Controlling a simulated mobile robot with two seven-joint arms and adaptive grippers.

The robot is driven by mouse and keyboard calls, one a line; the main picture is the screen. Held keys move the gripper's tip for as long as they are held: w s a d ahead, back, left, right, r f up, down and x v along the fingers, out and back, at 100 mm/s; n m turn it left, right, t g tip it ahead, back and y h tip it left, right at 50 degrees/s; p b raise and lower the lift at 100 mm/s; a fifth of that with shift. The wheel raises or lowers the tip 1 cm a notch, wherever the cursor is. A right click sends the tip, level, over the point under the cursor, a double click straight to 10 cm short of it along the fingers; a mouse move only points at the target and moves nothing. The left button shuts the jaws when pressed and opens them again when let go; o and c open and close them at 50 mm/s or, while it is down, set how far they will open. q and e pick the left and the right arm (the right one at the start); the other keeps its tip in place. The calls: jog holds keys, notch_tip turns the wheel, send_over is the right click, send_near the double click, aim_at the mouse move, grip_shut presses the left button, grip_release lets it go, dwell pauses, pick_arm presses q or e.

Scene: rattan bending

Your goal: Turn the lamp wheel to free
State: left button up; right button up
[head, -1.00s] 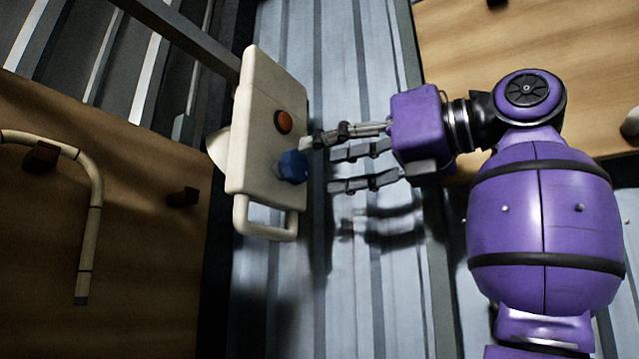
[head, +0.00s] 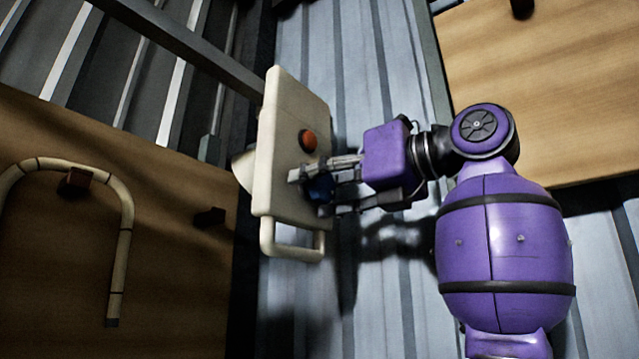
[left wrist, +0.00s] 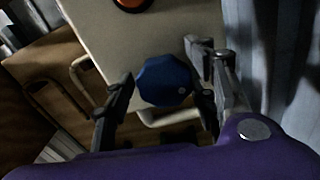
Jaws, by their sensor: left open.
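The lamp is a cream panel (head: 275,150) with a loop handle at its bottom, hanging from a grey bar in the head view. An orange-red button (head: 308,141) is on its face, and a dark blue knobbed wheel (head: 319,189) sits below it. My left gripper (head: 316,190) is at the panel with its fingers around the wheel, which is partly hidden behind them. In the left wrist view the blue wheel (left wrist: 163,81) lies between the open fingers of the gripper (left wrist: 160,72). I cannot tell whether a finger touches it. My right gripper is not in view.
Another wooden board (head: 560,90) is at upper right. The grey bar (head: 185,45) runs to the panel's top. Ribbed grey floor lies between the boards.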

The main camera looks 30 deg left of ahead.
pick_arm(q)
jog(key=c, duration=1.1)
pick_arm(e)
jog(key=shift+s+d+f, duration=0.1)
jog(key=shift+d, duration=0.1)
pick_arm(q)
jog(key=shift+f+n, duration=0.1)
jog(key=shift+n, duration=0.2)
jog(key=n, duration=0.4)
jog(key=shift+w+f, duration=0.15)
jog(key=shift+f, duration=0.05)
jog(key=n, duration=0.5)
jog(key=shift+f+n+b, duration=0.1)
jog(key=shift+n+b, duration=0.25)
jog(key=shift+n, duration=0.05)
jog(key=n, duration=0.3)
jog(key=shift+w+f, duration=0.1)
jog(key=n+b, duration=0.1)
jog(key=n, duration=0.4)
jog(key=shift+w, duration=0.15)
jog(key=n, duration=0.5)
jog(key=shift+c, duration=0.2)
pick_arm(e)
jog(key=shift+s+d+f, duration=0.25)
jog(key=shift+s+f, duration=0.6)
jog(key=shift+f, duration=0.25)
pick_arm(q)
jog(key=shift+n, duration=0.4)
